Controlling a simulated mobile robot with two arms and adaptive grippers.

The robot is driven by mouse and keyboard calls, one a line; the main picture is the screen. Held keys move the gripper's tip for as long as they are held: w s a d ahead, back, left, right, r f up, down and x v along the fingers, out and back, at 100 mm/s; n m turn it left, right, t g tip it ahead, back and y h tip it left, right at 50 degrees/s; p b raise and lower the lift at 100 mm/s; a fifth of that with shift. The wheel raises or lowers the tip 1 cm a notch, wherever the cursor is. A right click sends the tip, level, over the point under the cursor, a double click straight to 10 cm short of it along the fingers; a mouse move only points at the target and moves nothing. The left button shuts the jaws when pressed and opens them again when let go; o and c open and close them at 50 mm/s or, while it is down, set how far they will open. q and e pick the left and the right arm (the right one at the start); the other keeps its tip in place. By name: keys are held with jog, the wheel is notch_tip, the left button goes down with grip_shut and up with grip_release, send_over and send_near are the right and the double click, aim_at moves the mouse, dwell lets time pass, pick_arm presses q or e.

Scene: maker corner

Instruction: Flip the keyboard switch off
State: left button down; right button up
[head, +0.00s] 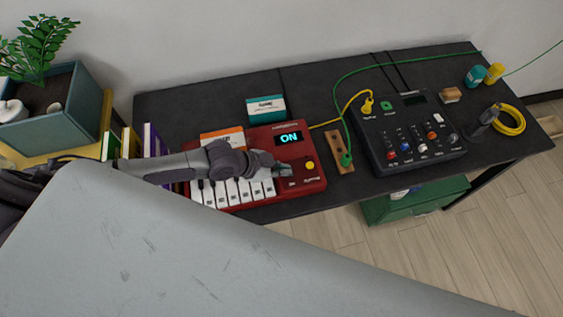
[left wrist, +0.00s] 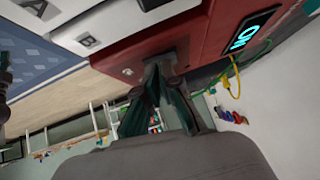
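The red keyboard (head: 262,190) lies on the dark table, with white keys along its front. Its display (head: 290,138) reads ON in cyan; the display (left wrist: 246,36) also shows in the left wrist view. A yellow round knob (head: 310,165) is on its right part. My left gripper (head: 284,168) is over the keyboard's right part, left of the knob. In the left wrist view my left gripper (left wrist: 163,68) has its fingertips together, close to the red panel by a dark patch. The switch itself is not clear. My right gripper is not in view.
A black mixer (head: 408,132) stands to the right, with a wooden block (head: 340,155) between it and the keyboard. Green and yellow cables run behind. A teal box (head: 266,108) is behind the keyboard; books and a planter (head: 58,120) are at the left.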

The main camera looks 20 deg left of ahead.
pick_arm(q)
jog(key=shift+s, duration=0.15)
jog(key=r+p, duration=0.4)
jog(key=shift+s+d+r, duration=0.1)
jog(key=shift+d+r, duration=0.1)
jog(key=shift+d, duration=0.05)
jog(key=b+v, duration=0.2)
jog(key=v, duration=0.7)
jog(key=shift+s+a, duration=0.3)
jog(key=shift+s, duration=0.05)
jog(key=shift+r, duration=0.1)
jog(key=w+b, duration=0.1)
jog(key=b, duration=0.4)
jog(key=shift+w+a+r, duration=0.2)
jog(key=shift+w+a, duration=0.05)
jog(key=shift+w, duration=0.1)
